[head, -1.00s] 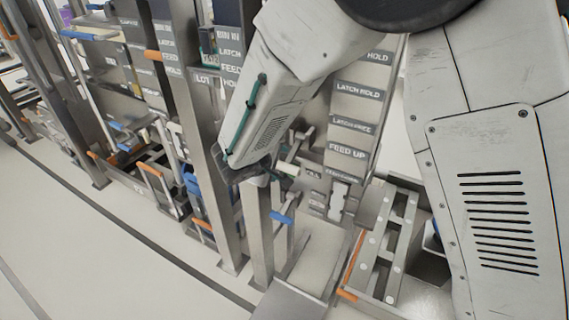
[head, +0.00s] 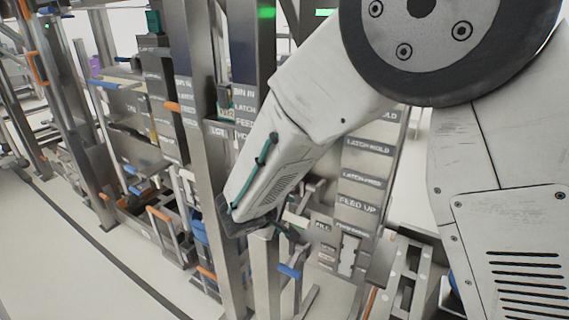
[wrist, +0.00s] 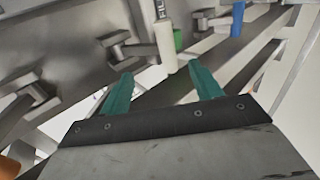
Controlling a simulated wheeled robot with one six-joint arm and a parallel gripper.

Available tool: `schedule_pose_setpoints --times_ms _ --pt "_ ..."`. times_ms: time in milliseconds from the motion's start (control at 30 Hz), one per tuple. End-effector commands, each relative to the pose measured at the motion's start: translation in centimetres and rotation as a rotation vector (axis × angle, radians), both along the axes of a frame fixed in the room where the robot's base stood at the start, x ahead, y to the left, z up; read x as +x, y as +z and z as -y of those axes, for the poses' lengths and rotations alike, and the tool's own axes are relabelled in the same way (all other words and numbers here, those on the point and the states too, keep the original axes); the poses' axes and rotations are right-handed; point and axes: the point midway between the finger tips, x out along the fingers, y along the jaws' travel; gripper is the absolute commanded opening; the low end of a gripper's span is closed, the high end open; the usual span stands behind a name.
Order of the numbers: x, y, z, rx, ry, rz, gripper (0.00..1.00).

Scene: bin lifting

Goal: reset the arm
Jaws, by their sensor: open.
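My gripper shows in the wrist view (wrist: 162,85) with two teal fingers spread apart and nothing between them. Beyond the fingertips are a metal panel (wrist: 80,55) with brackets and a pale cylindrical handle (wrist: 165,45). In the head view my arm reaches down from the upper right. Its wrist end is close to a metal post and the labelled station (head: 355,210); the fingers are mostly hidden there behind my arm. I cannot tell from the head view whether my gripper touches anything.
Metal posts (head: 205,150) stand just left of my arm. A blue handle (head: 289,271) is below it. Metal frames with orange and blue handles line the left. Pale floor (head: 60,260) with a dark line is open at the lower left.

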Motion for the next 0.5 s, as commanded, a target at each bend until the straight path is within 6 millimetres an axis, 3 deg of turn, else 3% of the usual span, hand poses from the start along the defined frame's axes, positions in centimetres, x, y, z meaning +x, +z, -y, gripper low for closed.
schedule_pose_setpoints --times_ms 67,200,500 --pt "-0.2 0.0 0.3 -0.033 0.008 -0.018 0.64" --pt "-3.2 -0.8 3.1 -0.110 -0.054 -0.133 0.64" --pt "-10.6 4.8 13.1 -0.049 -0.344 -0.362 0.64"
